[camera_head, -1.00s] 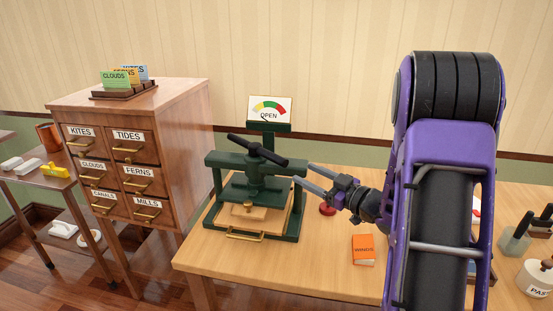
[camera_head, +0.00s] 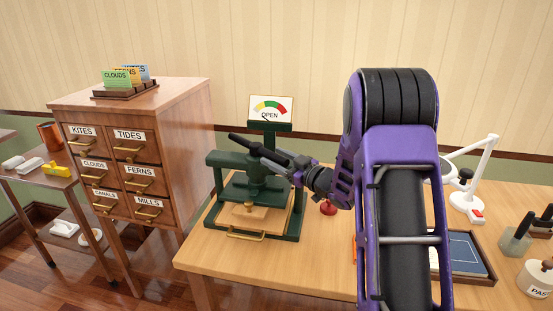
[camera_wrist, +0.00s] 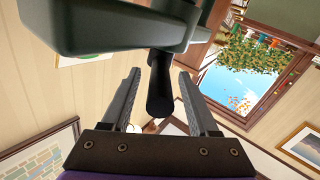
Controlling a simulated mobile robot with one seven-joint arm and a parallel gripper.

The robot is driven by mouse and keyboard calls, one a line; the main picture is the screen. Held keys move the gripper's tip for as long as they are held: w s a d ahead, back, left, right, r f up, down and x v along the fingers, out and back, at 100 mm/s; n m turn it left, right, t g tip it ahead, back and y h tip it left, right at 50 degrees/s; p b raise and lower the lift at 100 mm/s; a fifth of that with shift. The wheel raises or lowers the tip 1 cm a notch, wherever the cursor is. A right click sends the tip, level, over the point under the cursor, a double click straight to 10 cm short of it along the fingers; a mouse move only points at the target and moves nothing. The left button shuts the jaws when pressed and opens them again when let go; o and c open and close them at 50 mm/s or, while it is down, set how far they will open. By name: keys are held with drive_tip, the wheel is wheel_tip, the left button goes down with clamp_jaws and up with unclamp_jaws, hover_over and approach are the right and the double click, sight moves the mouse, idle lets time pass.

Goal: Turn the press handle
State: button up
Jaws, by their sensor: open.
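The dark green press (camera_head: 293,205) stands on the wooden table. Its black handle (camera_head: 240,140) is a slanting bar on top of the screw. My gripper (camera_head: 272,162) is at the handle's right end, with its jaws open. In the wrist view, the black bar end (camera_wrist: 160,90) lies between the two spread fingers, with a gap visible on each side. The fingers hide the bar's right end in the head view. A wooden drawer with a brass pull (camera_head: 245,236) sits in the press.
A labelled drawer cabinet (camera_head: 185,150) stands to the left. A red knob-like item (camera_head: 328,207) is close to the right of the press. The front of the table (camera_head: 290,265) is clear.

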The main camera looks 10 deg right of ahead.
clamp_jaws()
idle(1.3)
